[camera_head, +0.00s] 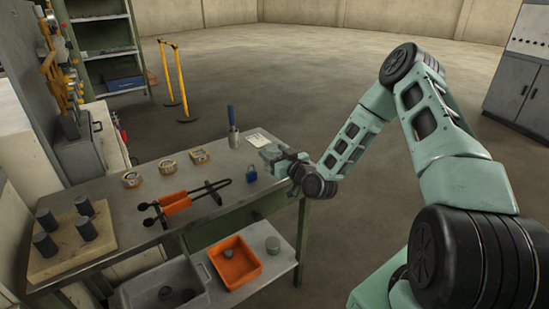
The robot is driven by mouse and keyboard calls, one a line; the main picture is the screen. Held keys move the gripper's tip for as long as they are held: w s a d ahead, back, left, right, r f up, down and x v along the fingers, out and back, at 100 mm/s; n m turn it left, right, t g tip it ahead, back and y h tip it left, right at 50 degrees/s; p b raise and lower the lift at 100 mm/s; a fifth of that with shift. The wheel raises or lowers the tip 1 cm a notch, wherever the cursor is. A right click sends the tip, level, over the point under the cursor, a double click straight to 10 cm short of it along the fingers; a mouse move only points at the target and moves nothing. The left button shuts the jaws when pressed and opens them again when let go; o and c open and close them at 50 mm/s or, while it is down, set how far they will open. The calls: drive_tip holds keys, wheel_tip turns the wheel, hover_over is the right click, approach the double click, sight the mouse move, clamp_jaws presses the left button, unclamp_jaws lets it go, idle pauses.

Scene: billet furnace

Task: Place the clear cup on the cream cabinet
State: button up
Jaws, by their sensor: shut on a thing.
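My gripper (271,153) is shut at the right end of the grey workbench (150,190), low over or at its top. A small pale shape shows at its fingertips; it seems to be the clear cup, but its outline is hard to make out. I see no other clear cup. A cream cabinet (107,138) stands behind the bench's left far corner, partly hidden by a grey box; it is well to the left of my gripper.
A block with dark cylinders (73,238) is at left. An orange bin (235,262) sits below. Yellow posts (180,80) stand behind; the floor at right is open.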

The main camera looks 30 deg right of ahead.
drive_tip(key=shift+f, duration=0.8)
drive_tip(key=shift+f, duration=0.2)
drive_tip(key=o, duration=1)
drive_tip(key=shift+r, duration=0.1)
